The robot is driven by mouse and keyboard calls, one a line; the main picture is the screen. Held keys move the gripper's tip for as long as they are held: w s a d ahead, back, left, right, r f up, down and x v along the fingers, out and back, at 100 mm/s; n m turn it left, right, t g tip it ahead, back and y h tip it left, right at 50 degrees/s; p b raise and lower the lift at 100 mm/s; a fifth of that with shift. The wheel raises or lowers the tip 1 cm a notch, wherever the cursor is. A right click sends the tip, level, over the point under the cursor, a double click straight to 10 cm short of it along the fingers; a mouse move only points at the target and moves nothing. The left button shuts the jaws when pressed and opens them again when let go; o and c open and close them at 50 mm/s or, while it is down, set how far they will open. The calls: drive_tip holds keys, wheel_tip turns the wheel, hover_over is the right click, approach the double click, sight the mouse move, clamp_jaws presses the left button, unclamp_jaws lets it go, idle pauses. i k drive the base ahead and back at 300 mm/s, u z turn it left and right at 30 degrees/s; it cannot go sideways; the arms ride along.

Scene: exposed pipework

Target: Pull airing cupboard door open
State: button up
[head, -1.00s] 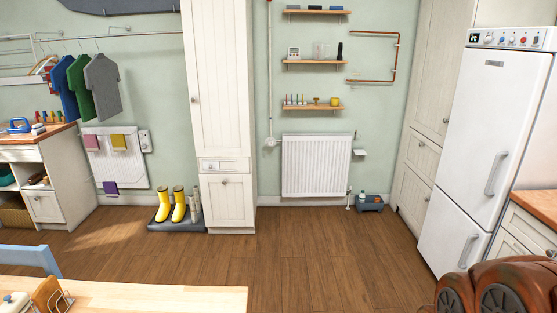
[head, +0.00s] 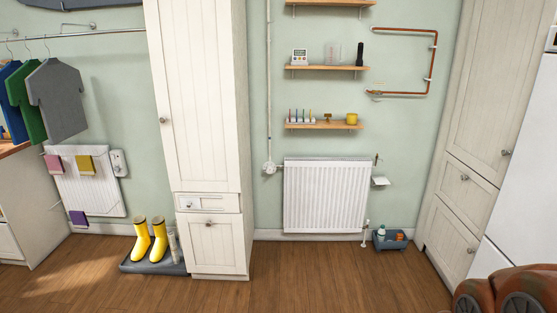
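A tall cream cupboard (head: 198,95) stands left of centre in the head view, with a long upper door, a drawer and a lower door, all shut. Its upper door has a small round knob (head: 163,120) at its left edge. Another tall cream cupboard (head: 490,110) stands at the right, with a shut upper door with a knob (head: 507,153) and two shut fronts below. I cannot tell which one is the airing cupboard. A rust-brown part of my arm shows at the bottom right; my gripper is not in view.
A white radiator (head: 325,196) and a blue-grey caddy (head: 390,240) stand between the cupboards. Yellow boots (head: 150,240) on a tray (head: 153,266) sit left of the middle cupboard. A white fridge (head: 524,170) stands at the right. Wooden floor (head: 335,285) in front is clear.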

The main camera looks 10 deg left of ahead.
sight(190, 44)
drive_tip(key=u, duration=0.35)
drive_tip(key=i, duration=1.7)
drive_tip(key=u, duration=1.6)
drive_tip(key=i, duration=1.3)
drive_tip(key=u, duration=0.7)
